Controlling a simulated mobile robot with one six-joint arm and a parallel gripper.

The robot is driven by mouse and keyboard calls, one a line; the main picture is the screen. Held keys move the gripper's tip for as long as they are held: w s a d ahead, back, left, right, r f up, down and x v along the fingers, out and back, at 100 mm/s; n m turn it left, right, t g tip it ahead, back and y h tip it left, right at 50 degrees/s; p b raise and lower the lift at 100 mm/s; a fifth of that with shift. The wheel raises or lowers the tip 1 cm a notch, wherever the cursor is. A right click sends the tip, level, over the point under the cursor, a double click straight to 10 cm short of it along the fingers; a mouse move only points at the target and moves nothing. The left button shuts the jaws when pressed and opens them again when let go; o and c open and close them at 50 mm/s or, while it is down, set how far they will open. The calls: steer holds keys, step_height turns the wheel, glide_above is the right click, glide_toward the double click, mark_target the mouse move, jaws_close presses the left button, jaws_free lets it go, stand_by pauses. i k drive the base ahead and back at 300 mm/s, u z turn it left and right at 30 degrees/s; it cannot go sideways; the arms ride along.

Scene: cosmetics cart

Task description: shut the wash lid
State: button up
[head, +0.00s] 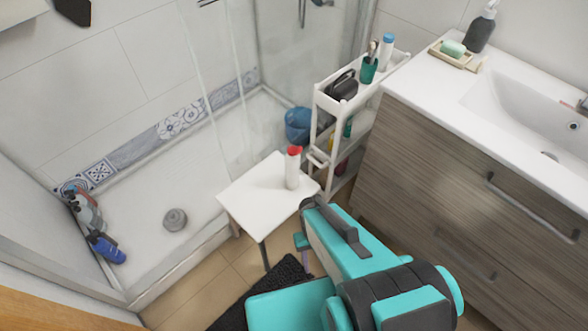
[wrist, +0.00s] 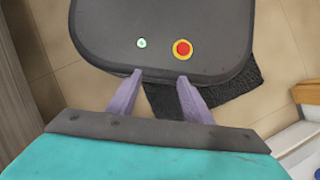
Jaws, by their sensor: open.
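A dark grey case-like item (head: 342,86) with a raised loop or lid lies on the top tier of the white cart (head: 322,102) in the head view. It may be the wash container; I cannot make out clearly how its lid stands. My gripper (wrist: 156,96) shows two purple fingers spread apart in the wrist view, with nothing between them. In the head view my arm reaches in from the lower right, and the gripper is low, beside the stool, well short of the cart top and partly hidden by my arm.
A white stool (head: 250,202) holding a white bottle with a red cap (head: 293,168) stands before the cart. A teal cup (head: 369,70) and a blue-capped bottle (head: 387,52) share the cart top. The wooden vanity (head: 440,170) closes the right side. A dark mat (head: 262,292) lies on the floor.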

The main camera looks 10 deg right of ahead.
mark_target(299, 149)
steer(key=z, duration=0.6)
steer(key=k, duration=0.9)
steer(key=u, duration=0.55)
steer(key=i, duration=0.5)
steer(key=z, duration=0.15)
